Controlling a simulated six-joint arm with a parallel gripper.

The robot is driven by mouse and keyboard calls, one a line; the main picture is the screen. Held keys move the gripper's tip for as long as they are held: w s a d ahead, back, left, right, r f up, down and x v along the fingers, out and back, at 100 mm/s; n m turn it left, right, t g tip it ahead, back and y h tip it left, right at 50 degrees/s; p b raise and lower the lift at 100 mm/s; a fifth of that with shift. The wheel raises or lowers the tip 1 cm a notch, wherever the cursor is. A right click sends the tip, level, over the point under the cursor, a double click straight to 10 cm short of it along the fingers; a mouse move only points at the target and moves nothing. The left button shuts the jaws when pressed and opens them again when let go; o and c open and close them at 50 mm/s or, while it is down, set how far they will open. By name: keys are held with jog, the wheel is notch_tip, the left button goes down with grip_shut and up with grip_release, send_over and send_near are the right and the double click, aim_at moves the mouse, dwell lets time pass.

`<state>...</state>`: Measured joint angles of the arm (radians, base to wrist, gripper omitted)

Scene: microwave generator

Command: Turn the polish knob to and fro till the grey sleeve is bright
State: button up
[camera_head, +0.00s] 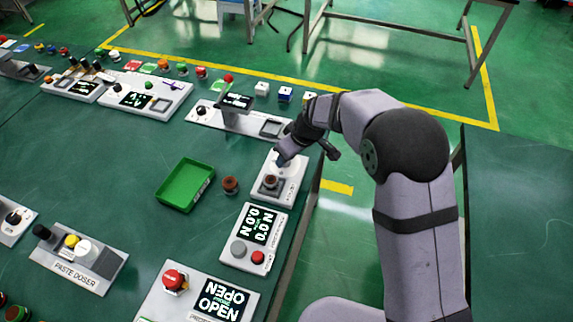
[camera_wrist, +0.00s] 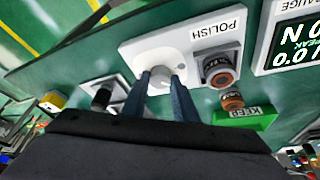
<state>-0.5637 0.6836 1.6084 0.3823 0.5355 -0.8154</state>
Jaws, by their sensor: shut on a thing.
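The white box marked POLISH (camera_wrist: 205,42) stands near the table's right edge; it also shows in the head view (camera_head: 290,188). Its pale round knob (camera_wrist: 160,82) sits between the fingers of my gripper (camera_wrist: 166,80), which is shut on it. In the head view my gripper (camera_head: 284,158) reaches down over the box, and the knob is mostly hidden. A sleeve (camera_wrist: 217,70) stands in the box's dark square seat, beside the knob. It looks dark grey with a brownish top; it also shows in the head view (camera_head: 270,181). I see no clear brightness on it.
A second brownish sleeve (camera_head: 230,185) stands on the table between the box and a green tray (camera_head: 185,185). A gauge box (camera_head: 254,238) with a display lies close to the polish box. Another station (camera_head: 232,115) stands behind. Bare table lies left of the tray.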

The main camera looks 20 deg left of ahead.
jog(key=shift+f+n+g+b, duration=0.1)
jog(key=shift+n+g+b, duration=0.4)
jog(key=shift+n+b, duration=0.9)
jog(key=shift+d, duration=0.1)
jog(key=o, duration=1.1)
jog(key=shift+c, duration=0.2)
jog(key=shift+r, duration=0.2)
jog(key=b+v, duration=0.1)
jog(key=v, duration=0.6)
jog(key=shift+d, duration=0.15)
jog(key=shift+w, duration=0.1)
